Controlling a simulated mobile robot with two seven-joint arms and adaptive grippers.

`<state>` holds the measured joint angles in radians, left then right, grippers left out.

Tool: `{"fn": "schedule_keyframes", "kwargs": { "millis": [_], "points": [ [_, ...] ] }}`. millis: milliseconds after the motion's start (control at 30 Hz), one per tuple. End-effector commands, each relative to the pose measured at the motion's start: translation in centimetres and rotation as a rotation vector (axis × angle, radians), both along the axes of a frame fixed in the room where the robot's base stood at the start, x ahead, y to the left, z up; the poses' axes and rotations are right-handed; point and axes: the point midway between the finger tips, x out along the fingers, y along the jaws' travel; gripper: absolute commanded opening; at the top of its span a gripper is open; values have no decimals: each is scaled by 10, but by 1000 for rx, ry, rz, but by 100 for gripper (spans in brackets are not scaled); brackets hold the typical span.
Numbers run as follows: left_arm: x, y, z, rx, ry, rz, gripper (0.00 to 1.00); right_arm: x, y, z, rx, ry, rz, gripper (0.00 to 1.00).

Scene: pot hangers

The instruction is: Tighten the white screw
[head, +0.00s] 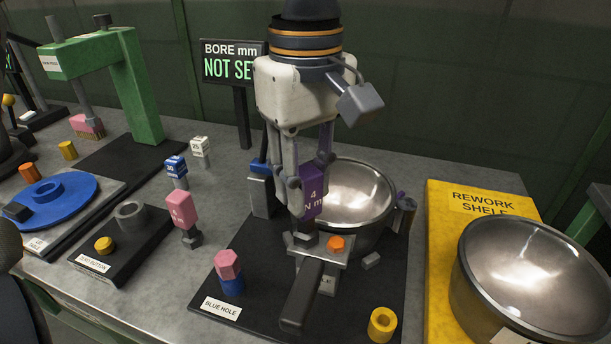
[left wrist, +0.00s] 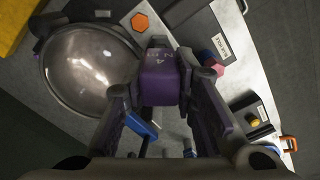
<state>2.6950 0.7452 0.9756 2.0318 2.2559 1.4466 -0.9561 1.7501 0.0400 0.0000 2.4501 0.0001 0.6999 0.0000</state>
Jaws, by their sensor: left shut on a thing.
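My left gripper (head: 308,185) is shut on a purple torque driver (head: 312,193) marked "4 N m"; the wrist view also shows the driver (left wrist: 160,82). The driver stands upright, its dark lower end at the metal bracket (head: 329,254) of the pot handle (head: 301,296). An orange hex head (head: 336,243) sits on the bracket just right of the driver, and in the wrist view (left wrist: 140,22). I cannot make out a white screw; whatever is under the driver's tip is hidden. The steel pot (head: 350,190) stands behind the bracket. My right gripper is not in view.
A pink hex piece (head: 228,264) stands on a blue base at "BLUE HOLE". A pink driver (head: 182,209), blue driver (head: 176,167) and white driver (head: 200,147) stand left. Another pot (head: 531,270) sits on the yellow rework shelf (head: 441,230).

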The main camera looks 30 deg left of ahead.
Motion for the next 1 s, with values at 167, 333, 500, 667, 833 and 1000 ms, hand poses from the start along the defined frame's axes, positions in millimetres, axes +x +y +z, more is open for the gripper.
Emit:
{"fn": "schedule_keyframes", "kwargs": {
  "millis": [167, 333, 500, 667, 833, 1000],
  "points": [
    [0, 0, -1, -3, 2, -499, 0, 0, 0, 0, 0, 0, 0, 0],
    [0, 0, -1, -1, 2, -979, 0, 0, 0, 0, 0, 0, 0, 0],
    [0, 0, 0, 0, 0, -1237, 0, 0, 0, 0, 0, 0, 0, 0],
    [0, 0, 0, 1, 0, -1310, 0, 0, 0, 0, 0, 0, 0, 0],
    [0, 0, 0, 1, 0, -1361, 0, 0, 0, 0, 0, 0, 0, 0],
    [0, 0, 0, 1, -1, -1450, 0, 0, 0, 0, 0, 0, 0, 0]
  ]
}}
